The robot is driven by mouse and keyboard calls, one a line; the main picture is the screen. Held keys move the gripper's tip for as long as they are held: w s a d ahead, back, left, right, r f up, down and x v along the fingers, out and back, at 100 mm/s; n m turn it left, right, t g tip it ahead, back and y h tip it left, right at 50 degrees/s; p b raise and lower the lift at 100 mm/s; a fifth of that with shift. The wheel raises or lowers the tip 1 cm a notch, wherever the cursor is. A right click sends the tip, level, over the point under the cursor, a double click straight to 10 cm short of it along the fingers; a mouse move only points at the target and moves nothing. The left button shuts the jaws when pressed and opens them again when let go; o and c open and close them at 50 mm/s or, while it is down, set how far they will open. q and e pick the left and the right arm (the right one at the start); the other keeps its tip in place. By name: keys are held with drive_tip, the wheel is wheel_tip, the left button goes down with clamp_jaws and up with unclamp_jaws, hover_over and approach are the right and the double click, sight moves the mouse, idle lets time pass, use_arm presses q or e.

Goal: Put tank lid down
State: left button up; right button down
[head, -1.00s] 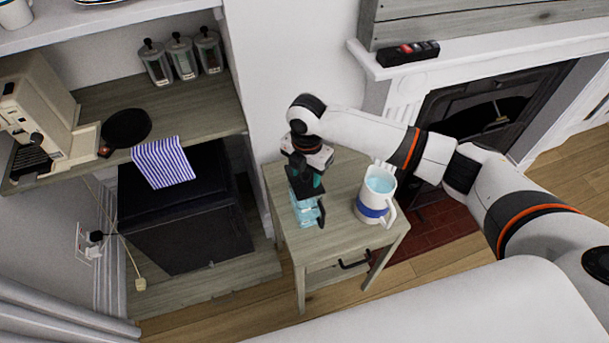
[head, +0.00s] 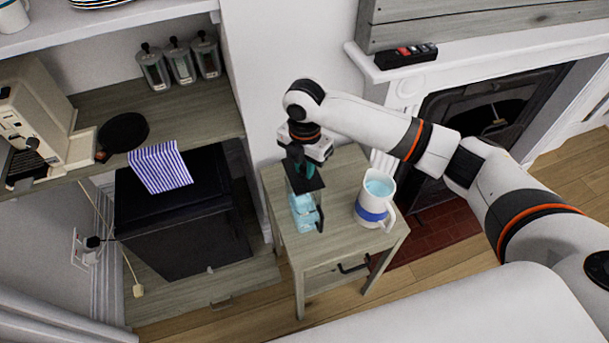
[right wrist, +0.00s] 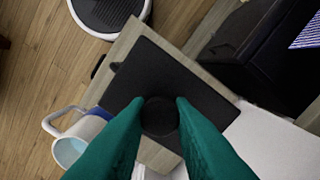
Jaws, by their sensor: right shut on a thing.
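The tank lid (head: 308,181) is a flat black plate; the right wrist view shows its broad face (right wrist: 165,72) and the round knob (right wrist: 160,116) on it. My right gripper (head: 300,160) is shut on that knob, with its green fingers on both sides in the right wrist view (right wrist: 158,112). The clear tank (head: 303,212) with light blue contents stands on the small wooden side table (head: 345,185), below the lid. The lid hides the tank's top, so I cannot tell how large any gap between them is. My left gripper is not in view.
A white jug with a blue band (head: 371,205) stands on the table to the right of the tank. A black box-shaped appliance (head: 185,225) is at the left under a shelf with a striped cloth (head: 160,167). The table's front and back have bare patches.

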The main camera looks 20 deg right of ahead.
sight(305, 167)
wheel_tip(305, 167, up, 6)
drive_tip(key=shift+b, duration=0.4)
drive_tip(key=s+d+m, duration=0.2)
drive_tip(key=s+m, duration=0.5)
drive_tip(key=m, duration=0.5)
drive_tip(key=s+d+r+m, duration=0.1)
drive_tip(key=s+d+m, duration=0.1)
drive_tip(key=s+m, duration=0.5)
drive_tip(key=m, duration=0.6)
drive_tip(key=shift+m, duration=0.3)
